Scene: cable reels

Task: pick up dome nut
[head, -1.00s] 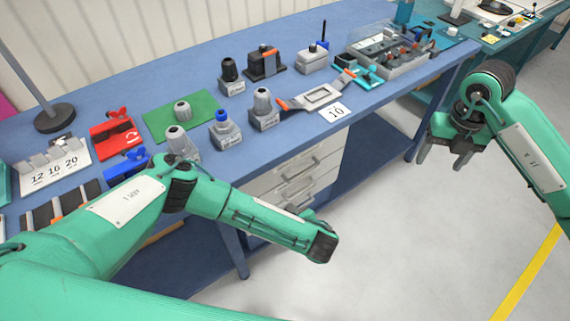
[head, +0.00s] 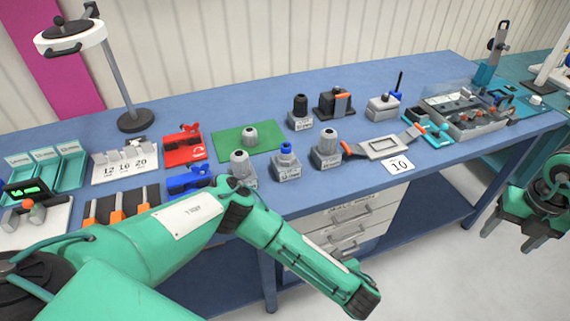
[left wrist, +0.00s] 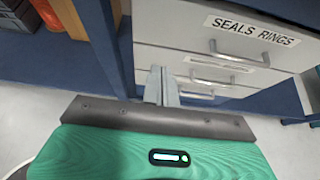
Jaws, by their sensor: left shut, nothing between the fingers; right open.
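A grey dome nut (head: 249,136) sits on a green mat (head: 225,142) on the blue workbench. Similar grey domed parts on labelled blocks stand in front of it and to its right; I cannot tell how these differ from it. My left gripper (left wrist: 161,72) is shut and empty, low in front of the bench drawers in the left wrist view. In the head view its fingers are hidden beyond the arm's end. My right gripper (head: 514,230) is open and empty, off the bench's front at the right edge.
On the workbench (head: 420,185) stand a lamp (head: 132,122), a red holder (head: 184,146), a blue holder (head: 188,180) and a clear-lidded box (head: 465,116). White drawers (head: 343,222) are under the bench. My left arm crosses the bench's front edge.

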